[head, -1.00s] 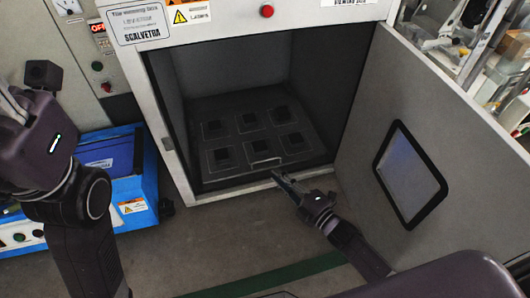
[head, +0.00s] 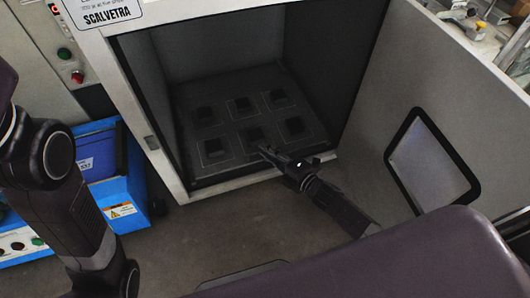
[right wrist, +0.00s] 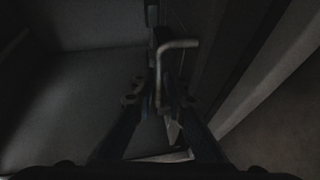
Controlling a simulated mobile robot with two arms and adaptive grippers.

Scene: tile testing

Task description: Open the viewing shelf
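The viewing shelf (head: 283,148) is a dark panel with several square dark windows, low inside the open cabinet (head: 160,163). A small pale bent handle (right wrist: 178,45) shows in the right wrist view. My right gripper (head: 270,153) reaches over the cabinet's front sill to the shelf's front edge and covers the handle in the head view. In the right wrist view its fingertips (right wrist: 163,100) are close together around the lower end of the handle. It is too dark to tell whether they grip it. My left arm shows at the left, but its gripper is out of view.
The cabinet door (head: 376,107), with a dark-framed window (head: 432,165), stands wide open on the right. A blue case (head: 128,190) stands on the floor left of the cabinet.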

